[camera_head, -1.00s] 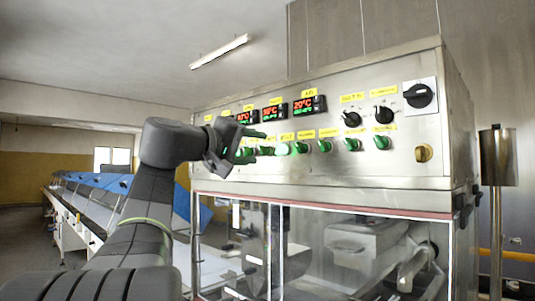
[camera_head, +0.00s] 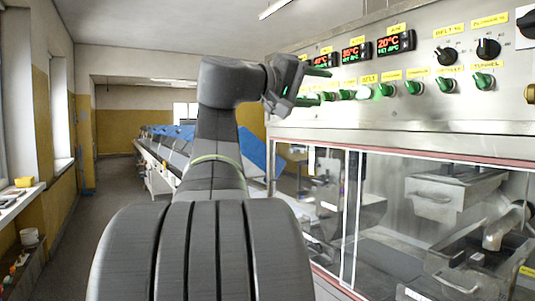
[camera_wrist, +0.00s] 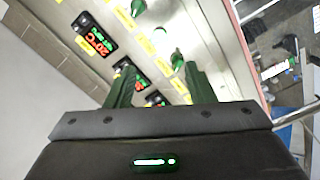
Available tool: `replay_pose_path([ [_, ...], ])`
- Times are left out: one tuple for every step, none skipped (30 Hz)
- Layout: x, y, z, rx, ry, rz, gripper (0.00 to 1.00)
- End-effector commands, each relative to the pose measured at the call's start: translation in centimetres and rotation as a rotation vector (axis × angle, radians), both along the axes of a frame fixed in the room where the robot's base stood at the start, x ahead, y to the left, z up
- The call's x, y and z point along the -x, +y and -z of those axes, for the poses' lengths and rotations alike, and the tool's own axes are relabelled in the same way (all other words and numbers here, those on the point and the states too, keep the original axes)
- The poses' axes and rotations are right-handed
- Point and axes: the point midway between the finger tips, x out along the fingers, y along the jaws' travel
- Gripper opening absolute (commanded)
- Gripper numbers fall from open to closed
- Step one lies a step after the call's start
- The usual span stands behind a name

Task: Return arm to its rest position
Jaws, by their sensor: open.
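My gripper (camera_head: 318,86) is at the end of my raised, bent arm, in front of the left part of the machine's control panel (camera_head: 440,110). In the wrist view my gripper (camera_wrist: 163,88) has its two dark green fingers apart with nothing between them. Past the fingers are a green switch (camera_wrist: 177,58), red digital displays (camera_wrist: 97,40) and yellow labels. I cannot tell whether the fingertips touch the panel. In the head view one button (camera_head: 363,92) on the panel glows pale.
Below the panel are the machine's clear windows (camera_head: 400,220) with metal parts inside. A long conveyor (camera_head: 165,152) runs back behind my arm. A shelf (camera_head: 20,195) lines the left wall. The floor (camera_head: 100,220) between shelf and conveyor is open.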

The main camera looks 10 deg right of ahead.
Motion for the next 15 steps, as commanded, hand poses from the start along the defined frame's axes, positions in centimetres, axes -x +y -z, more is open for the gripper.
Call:
replay_pose_path([
  [-0.2, -0.6, 0.0, -0.001, 0.001, 0.004, 0.49],
  [-0.3, -0.9, 0.0, -0.001, 0.001, 0.004, 0.49],
  [-0.5, -1.4, 0.0, -0.001, 0.001, 0.004, 0.49],
  [-0.7, -1.8, 0.0, 0.0, 0.001, 0.005, 0.49],
  [-0.9, -2.2, -0.1, 0.0, 0.001, 0.005, 0.49],
  [-1.1, -2.9, -0.1, 0.0, 0.001, 0.006, 0.49],
  [-1.3, -3.3, -0.1, 0.0, 0.001, 0.005, 0.49],
  [-1.5, -3.8, -0.1, 0.0, 0.001, 0.005, 0.49],
  [-1.8, -4.4, -0.1, 0.0, 0.001, 0.005, 0.49],
  [-1.9, -4.9, -0.1, 0.0, 0.001, 0.005, 0.49],
  [-2.2, -5.4, -0.1, 0.0, 0.002, 0.005, 0.49],
  [-2.4, -6.1, -0.1, 0.0, 0.001, 0.005, 0.49],
  [-2.6, -6.6, -0.2, 0.0, 0.0, 0.004, 0.49],
  [-2.8, -7.1, -0.1, -0.001, 0.0, 0.005, 0.49],
  [-3.1, -7.8, -0.2, 0.0, 0.001, 0.004, 0.49],
])
